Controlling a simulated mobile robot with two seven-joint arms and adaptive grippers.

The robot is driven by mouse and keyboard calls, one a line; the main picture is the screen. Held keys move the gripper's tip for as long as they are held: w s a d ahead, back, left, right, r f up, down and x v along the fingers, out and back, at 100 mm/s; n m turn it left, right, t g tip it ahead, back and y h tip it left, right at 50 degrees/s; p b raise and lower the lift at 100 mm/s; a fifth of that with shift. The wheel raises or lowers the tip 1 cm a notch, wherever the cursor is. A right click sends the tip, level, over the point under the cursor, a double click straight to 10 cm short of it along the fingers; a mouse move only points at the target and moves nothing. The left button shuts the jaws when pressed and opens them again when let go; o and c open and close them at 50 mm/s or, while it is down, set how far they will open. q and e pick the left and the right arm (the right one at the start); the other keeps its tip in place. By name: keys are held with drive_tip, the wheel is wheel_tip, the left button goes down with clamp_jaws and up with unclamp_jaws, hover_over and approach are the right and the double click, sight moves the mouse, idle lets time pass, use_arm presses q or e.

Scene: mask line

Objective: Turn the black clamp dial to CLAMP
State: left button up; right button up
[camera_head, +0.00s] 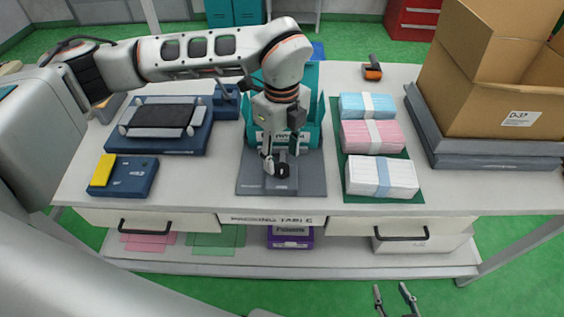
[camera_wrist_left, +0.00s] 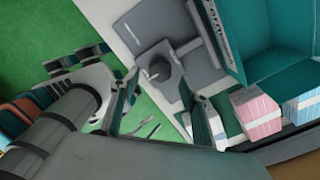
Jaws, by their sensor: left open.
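The black clamp dial (camera_head: 283,171) sits on a grey base plate (camera_head: 308,183) at the front middle of the table. In the left wrist view the dial (camera_wrist_left: 162,72) is a dark round knob with a small pale pointer mark. My left gripper (camera_head: 281,163) points down over the dial, fingers open on either side of it. In the left wrist view its fingers (camera_wrist_left: 160,88) are apart, the knob showing between them. I cannot tell whether they touch it. My right gripper (camera_head: 393,293) is open and empty at the bottom, in front of the table.
A teal bin (camera_head: 312,112) stands right behind the plate. Mask stacks (camera_head: 375,137) lie on a green mat to the right, beside a cardboard box (camera_head: 490,75). A blue device with a yellow block (camera_head: 102,171) and a larger blue machine (camera_head: 190,142) stand left.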

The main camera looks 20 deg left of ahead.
sight(282, 168)
use_arm(q)
drive_tip(key=shift+f, duration=1.9)
drive_tip(key=c, duration=1.1)
